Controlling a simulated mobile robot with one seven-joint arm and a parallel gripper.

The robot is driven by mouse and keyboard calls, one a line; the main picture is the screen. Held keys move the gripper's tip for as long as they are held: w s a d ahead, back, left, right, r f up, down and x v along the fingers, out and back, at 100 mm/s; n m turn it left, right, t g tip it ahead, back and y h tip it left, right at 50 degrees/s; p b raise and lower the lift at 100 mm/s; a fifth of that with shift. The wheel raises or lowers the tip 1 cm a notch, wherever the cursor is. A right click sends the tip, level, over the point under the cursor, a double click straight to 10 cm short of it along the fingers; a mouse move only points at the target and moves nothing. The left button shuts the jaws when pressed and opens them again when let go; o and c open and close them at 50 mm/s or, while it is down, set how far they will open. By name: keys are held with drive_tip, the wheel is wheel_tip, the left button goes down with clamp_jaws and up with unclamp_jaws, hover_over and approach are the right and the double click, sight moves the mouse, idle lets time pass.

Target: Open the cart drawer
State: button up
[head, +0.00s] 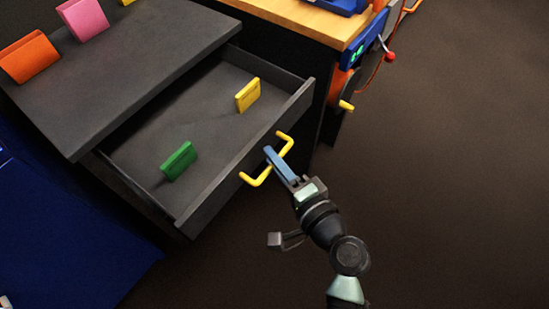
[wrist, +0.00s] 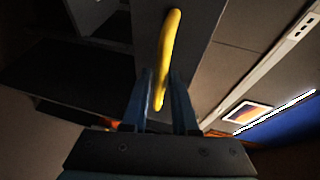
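The dark grey cart drawer (head: 215,110) stands pulled well out from under the cart top in the head view. Its front panel (head: 222,178) carries a yellow bar handle (head: 249,180), which also shows in the wrist view (wrist: 169,50). My gripper (head: 270,153) is at the handle, its blue fingers reaching to the middle of the bar. In the wrist view the gripper (wrist: 164,90) has its two fingers apart, with the handle between them and a gap visible. Whether a finger touches the bar cannot be told.
A green block (head: 178,160) and a yellow block (head: 247,95) stand inside the drawer. Orange (head: 28,57) and pink (head: 82,18) blocks stand on the cart top. A wooden-topped bench (head: 300,20) with a panel is behind right. Brown floor (head: 450,180) at right is clear.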

drive_tip(key=p+v, duration=0.1)
drive_tip(key=v, duration=1.1)
drive_tip(key=shift+s+d, duration=0.15)
drive_tip(key=shift+s, duration=0.2)
drive_tip(key=shift+r, duration=0.15)
